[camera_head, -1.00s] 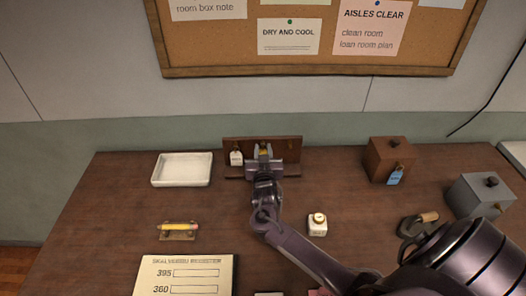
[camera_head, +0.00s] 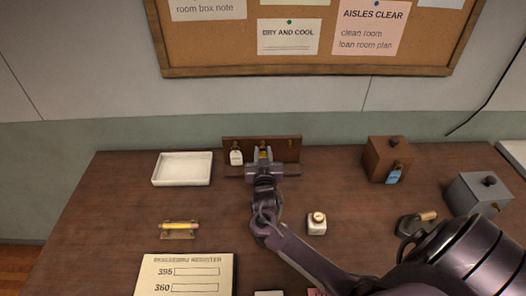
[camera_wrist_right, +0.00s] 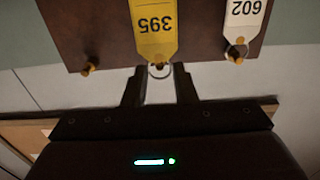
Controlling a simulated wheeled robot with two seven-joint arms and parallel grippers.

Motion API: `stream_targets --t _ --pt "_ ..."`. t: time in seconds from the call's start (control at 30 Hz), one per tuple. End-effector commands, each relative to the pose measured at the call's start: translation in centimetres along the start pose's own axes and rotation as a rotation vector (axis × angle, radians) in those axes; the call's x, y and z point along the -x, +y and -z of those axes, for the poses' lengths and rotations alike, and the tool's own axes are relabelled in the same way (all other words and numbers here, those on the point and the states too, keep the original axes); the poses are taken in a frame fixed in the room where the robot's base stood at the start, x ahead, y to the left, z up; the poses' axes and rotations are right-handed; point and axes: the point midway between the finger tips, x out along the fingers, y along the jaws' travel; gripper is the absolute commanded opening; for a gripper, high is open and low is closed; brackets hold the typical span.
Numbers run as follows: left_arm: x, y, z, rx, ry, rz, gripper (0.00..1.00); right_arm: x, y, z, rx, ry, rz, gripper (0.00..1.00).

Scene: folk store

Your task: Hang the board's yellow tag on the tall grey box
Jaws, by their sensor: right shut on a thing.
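My right gripper (camera_head: 263,153) is at the wooden peg board (camera_head: 292,168) near the table's back edge. It is shut on the board's yellow tag (camera_head: 264,154), which shows as a small patch between the fingers. In the right wrist view the yellow tag (camera_wrist_right: 155,30) reads 395 and has a metal ring by the fingertips (camera_wrist_right: 160,70). A peg end shows at the ring; I cannot tell whether the ring is around it. The grey box (camera_head: 480,196), with a dark knob on top, stands at the right. My left gripper is not in view.
A white tag (camera_head: 236,158) hangs at the board's left. A brown box (camera_head: 385,157) bears a blue tag (camera_head: 394,175). A small white jar (camera_head: 316,224) and a dark wooden-handled object (camera_head: 416,224) stand nearer. A white tray (camera_head: 182,169) is at left.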

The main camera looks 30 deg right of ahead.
Motion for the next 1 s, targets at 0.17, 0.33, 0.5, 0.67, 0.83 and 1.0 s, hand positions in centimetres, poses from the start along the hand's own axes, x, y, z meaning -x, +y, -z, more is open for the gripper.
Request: stream_targets --t 0.17,0.33,0.5,0.67,0.83,1.0 --pt "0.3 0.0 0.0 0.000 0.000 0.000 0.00 0.4 0.0 0.0 0.000 -0.001 -0.001 0.04" --pt "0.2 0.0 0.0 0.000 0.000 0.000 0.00 0.4 0.0 0.0 0.000 0.000 -0.001 0.04" --pt "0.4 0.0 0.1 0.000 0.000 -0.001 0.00 0.6 0.0 0.1 0.000 -0.001 -0.001 0.04" --pt "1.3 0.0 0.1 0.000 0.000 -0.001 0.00 1.4 0.0 0.5 0.001 -0.002 -0.001 0.04" --pt "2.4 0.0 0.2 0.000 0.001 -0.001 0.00 2.8 0.0 0.9 0.000 -0.002 -0.001 0.04" --pt "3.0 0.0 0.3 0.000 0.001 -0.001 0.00 3.8 0.0 1.1 0.000 -0.001 0.000 0.04"
